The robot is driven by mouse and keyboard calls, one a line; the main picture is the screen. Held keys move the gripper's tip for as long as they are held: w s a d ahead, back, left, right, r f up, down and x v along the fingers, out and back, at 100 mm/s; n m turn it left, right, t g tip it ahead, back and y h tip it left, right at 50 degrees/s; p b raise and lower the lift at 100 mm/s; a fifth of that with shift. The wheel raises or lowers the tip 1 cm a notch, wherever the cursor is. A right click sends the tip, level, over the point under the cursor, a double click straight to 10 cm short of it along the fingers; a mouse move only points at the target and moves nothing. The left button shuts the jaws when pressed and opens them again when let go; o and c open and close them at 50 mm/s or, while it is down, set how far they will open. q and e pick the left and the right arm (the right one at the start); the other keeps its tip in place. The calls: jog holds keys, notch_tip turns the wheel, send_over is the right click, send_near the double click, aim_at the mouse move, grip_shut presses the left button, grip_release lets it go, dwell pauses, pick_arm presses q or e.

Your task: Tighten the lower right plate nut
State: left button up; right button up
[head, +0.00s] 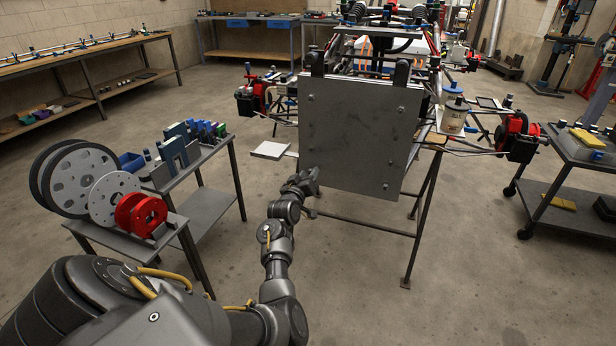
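A square grey metal plate (358,135) stands upright at the front of the tube chassis (385,45). Small nuts sit near its corners. The lower right plate nut (386,187) shows as a small dot near the plate's lower right corner. My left gripper (311,180) is at the plate's lower left corner, well to the left of that nut. It looks close to the plate's edge, but I cannot tell whether it touches. Its fingers are too small and dark to tell open from shut, and I make out nothing held. My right gripper is out of view.
The chassis rests on a trestle stand (421,205). A small table (215,163) on the left holds discs, red wheels and boxes. A dark cart (575,185) stands at the right. Red-and-black hub assemblies (515,135) stick out on both sides. The floor in front is clear.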

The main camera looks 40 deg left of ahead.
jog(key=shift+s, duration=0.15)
pick_arm(q)
jog(key=shift+c, duration=0.6)
grip_shut()
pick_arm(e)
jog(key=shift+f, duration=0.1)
pick_arm(q)
jog(key=shift+m, duration=0.4)
jog(key=m+p, duration=0.3)
jog(key=m, duration=0.8)
jog(key=m+p, duration=0.4)
jog(key=m, duration=0.8)
jog(key=shift+d+f+m+p, duration=0.2)
jog(key=shift+m+p, duration=0.1)
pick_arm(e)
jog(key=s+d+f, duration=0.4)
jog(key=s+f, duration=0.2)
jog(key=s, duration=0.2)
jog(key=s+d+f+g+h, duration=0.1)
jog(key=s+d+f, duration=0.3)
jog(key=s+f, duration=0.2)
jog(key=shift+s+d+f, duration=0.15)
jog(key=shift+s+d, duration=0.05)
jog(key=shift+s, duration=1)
